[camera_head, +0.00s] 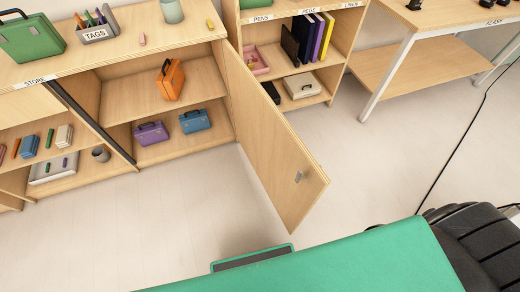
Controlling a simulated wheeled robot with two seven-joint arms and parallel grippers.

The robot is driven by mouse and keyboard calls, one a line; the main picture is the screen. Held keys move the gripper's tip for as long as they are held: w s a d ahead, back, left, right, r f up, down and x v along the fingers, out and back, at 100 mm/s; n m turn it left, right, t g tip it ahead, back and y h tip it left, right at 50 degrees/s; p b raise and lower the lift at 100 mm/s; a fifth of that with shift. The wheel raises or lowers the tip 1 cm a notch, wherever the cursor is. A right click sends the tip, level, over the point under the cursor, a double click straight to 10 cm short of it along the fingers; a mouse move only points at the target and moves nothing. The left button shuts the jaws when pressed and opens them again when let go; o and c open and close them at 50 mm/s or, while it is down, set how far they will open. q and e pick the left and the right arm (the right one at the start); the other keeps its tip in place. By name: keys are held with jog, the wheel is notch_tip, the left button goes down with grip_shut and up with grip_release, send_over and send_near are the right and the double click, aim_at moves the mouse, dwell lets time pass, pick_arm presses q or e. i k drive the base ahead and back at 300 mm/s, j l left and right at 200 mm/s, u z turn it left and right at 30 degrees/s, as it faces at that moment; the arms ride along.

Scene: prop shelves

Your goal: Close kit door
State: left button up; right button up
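The kit door (270,140) is a light wooden panel, standing wide open. It is hinged at the right side of the kit compartment and swings out toward me over the floor. A small metal handle (299,176) sits near its free edge. Inside the open compartment, an orange kit case (170,80) stands upright on the upper shelf. A purple case (150,133) and a blue case (195,121) sit on the lower shelf. Neither of my grippers is in view, and nothing is seen touching the door.
A green case (30,40), a TAGS holder (97,33) and a cup (171,11) stand on the cabinet top. A shelf unit with books (318,38) is behind the door. A white-legged table (425,70) is at the right. Floor (130,220) before the compartment is clear.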

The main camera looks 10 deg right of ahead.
aim_at(274, 151)
jog(key=l+u, duration=0.3)
jog(key=l, duration=0.3)
jog(key=l+u, duration=0.25)
jog(key=l, duration=0.35)
jog(key=l+u, duration=0.3)
jog(key=l, duration=0.35)
jog(key=k+l+u, duration=0.15)
jog(key=l+u, duration=0.15)
jog(key=l, duration=0.25)
jog(key=k+l, duration=0.15)
jog(key=k, duration=0.15)
jog(key=k+l, duration=0.15)
jog(key=i+l+u, duration=0.1)
jog(key=l+u, duration=0.85)
jog(key=i+l, duration=0.05)
jog(key=l, duration=0.05)
